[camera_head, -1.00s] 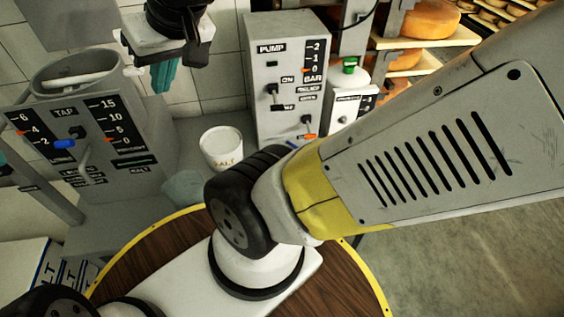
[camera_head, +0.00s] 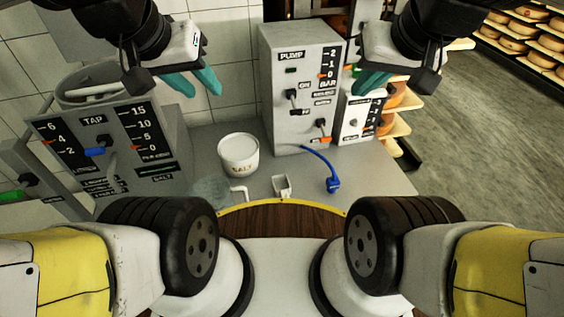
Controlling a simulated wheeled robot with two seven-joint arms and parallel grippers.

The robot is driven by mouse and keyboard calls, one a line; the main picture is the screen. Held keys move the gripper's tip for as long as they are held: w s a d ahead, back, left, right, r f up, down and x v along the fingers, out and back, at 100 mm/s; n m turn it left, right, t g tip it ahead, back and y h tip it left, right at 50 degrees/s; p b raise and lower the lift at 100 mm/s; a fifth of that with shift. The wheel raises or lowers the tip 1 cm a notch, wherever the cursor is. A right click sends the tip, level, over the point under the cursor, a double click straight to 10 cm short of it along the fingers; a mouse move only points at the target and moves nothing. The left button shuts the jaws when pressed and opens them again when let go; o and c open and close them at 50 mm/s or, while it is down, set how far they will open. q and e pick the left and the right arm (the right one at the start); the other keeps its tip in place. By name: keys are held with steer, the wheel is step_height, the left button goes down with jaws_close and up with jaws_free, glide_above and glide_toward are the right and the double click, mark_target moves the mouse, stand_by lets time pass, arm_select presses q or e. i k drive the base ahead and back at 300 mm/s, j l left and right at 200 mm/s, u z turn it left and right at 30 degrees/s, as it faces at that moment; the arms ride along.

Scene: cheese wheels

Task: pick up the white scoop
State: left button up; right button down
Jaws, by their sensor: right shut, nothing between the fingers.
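A small, pale, open box-shaped piece (camera_head: 282,186) on the grey counter, near the round wooden top, looks like the white scoop; it is small and its handle is hard to make out. My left gripper (camera_head: 203,92) hangs at the upper left, well above the counter, its two teal fingers apart and empty. My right gripper (camera_head: 368,90) hangs at the upper right, shut and empty, with teal fingertips beside the pump panel in the picture. Neither gripper touches the scoop.
A white salt tub (camera_head: 238,158) stands behind the scoop. A grey translucent piece (camera_head: 208,193) and a bent white piece (camera_head: 239,190) lie to the left. A blue hose piece (camera_head: 332,184) lies right. The pump box (camera_head: 292,120) and tap box (camera_head: 125,150) stand behind.

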mark_target(281, 184)
steer(key=l+u, duration=0.15)
steer(key=u, duration=0.35)
steer(key=l+u, duration=0.15)
steer(key=u, duration=0.35)
steer(key=l+u, duration=0.1)
steer(key=u, duration=0.4)
steer(key=k+l+u, duration=0.1)
steer(key=u, duration=0.35)
steer(key=k+l, duration=0.75)
